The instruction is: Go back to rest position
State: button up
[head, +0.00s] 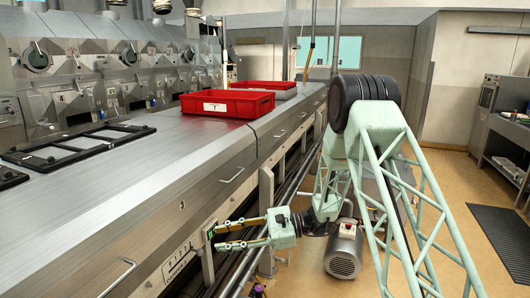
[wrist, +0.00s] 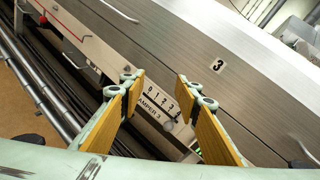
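My gripper (head: 215,238) is at the front face of the hood bench, beside the damper plate (head: 178,262). In the wrist view my gripper (wrist: 161,82) has its two yellow-padded fingers spread wide, with nothing held between them. The white plate marked "DAMPER 3" (wrist: 158,106) with a number scale shows behind the gap. I cannot tell whether a fingertip touches the front face. My arm reaches from the right side toward the bench.
The long metal bench (head: 130,175) fills the left, with handles along its front. Red trays (head: 227,104) stand on top, and a black frame (head: 78,145) lies there. Pipes (head: 262,240) run low along the front. Open floor (head: 460,190) and a dark mat (head: 502,238) are at right.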

jog(key=s+d+r+n+g+h, duration=0.1)
jog(key=s+d+r+n+h, duration=0.35)
jog(key=s+r, duration=0.65)
jog(key=s+d+r+n+g+h, duration=0.1)
jog(key=s+d+r+n+h, duration=0.2)
jog(key=s+d+r, duration=0.7)
jog(key=s+d+r+n+t+h, duration=0.2)
jog(key=s+d+t+h, duration=0.1)
jog(key=s+d, duration=0.7)
jog(key=s+d+r+n+t+h, duration=0.3)
jog(key=s+d, duration=0.7)
jog(key=s, duration=0.7)
jog(key=shift+s+d+r+t+h, duration=0.25)
jog(key=shift+t+h, duration=0.35)
jog(key=shift+h, duration=0.75)
jog(key=shift+a+n, duration=0.1)
jog(key=shift+n, duration=0.15)
jog(key=shift+c, duration=0.2)
dwell(0.6)
